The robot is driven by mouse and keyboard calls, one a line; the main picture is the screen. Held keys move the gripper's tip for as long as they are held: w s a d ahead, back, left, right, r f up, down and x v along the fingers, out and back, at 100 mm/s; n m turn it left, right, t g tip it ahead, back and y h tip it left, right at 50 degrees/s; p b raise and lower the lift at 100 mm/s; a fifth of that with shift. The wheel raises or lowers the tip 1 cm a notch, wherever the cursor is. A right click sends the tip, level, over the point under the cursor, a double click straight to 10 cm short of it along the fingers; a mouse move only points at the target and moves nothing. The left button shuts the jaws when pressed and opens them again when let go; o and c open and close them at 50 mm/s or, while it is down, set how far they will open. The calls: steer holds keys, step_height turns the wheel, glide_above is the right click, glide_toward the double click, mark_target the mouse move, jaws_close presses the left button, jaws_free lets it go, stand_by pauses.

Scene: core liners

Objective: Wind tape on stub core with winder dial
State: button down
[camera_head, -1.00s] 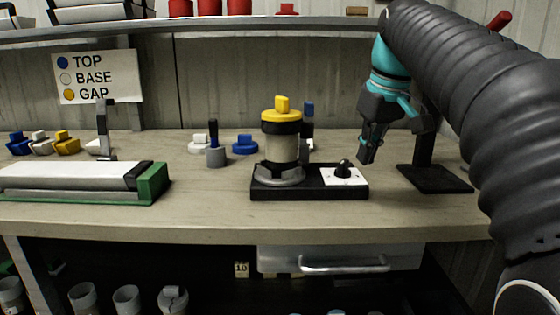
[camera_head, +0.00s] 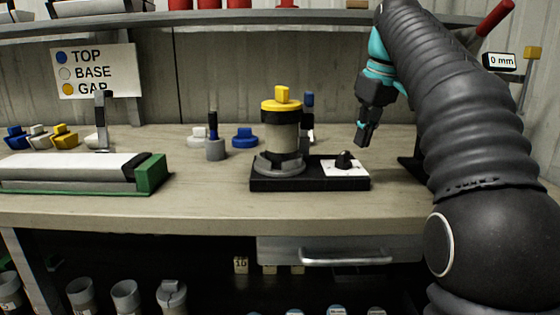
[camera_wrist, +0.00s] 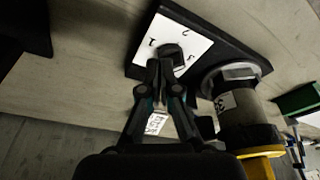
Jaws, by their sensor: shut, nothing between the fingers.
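The winder is a black base (camera_head: 262,184) on the bench with a white dial plate (camera_head: 335,171) at its right end. A black dial knob (camera_head: 345,159) stands on the plate, and the wrist view shows the knob (camera_wrist: 171,50) with numbers around it. The stub core (camera_head: 282,138), a pale cylinder with a yellow cap (camera_head: 281,104), stands upright in a grey holder (camera_head: 279,163) on the base's left part. My gripper (camera_head: 363,141) is shut and empty, above and slightly right of the knob. In the wrist view its fingertips (camera_wrist: 162,66) overlap the knob's near edge; contact cannot be told.
A green-ended trough with a roll (camera_head: 150,176) lies at the left. A grey post holder (camera_head: 215,150), a blue cap (camera_head: 244,137) and a white cap (camera_head: 197,137) stand behind. A black stand is partly hidden by my arm. The front bench strip is clear.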

mark_target(345, 168)
steer(key=shift+s+b+x, duration=0.15)
steer(key=shift+b+x, duration=0.25)
steer(key=shift+x, duration=0.35)
steer(key=shift+s+b+x, duration=0.15)
steer(key=shift+b+x, duration=0.25)
steer(key=shift+x, duration=0.35)
steer(key=shift+w+a+f+p, duration=0.1)
steer(key=shift+w+a+p, duration=0.25)
steer(key=shift+p, duration=0.1)
steer(key=shift+s+a+p, duration=0.2)
steer(key=shift+s+p, duration=0.1)
steer(key=shift+p, duration=0.35)
stand_by(0.4)
steer(key=shift+s+a+p, duration=0.2)
steer(key=shift+a+p, duration=0.4)
steer(key=shift+p, duration=0.5)
steer(key=shift+s, duration=0.1)
stand_by(0.4)
steer(key=shift+s+d, duration=0.1)
steer(key=shift+s, duration=0.2)
steer(key=w+v, duration=0.1)
steer(key=v, duration=0.4)
steer(key=shift+a+r, duration=0.3)
steer(key=shift+r, duration=0.3)
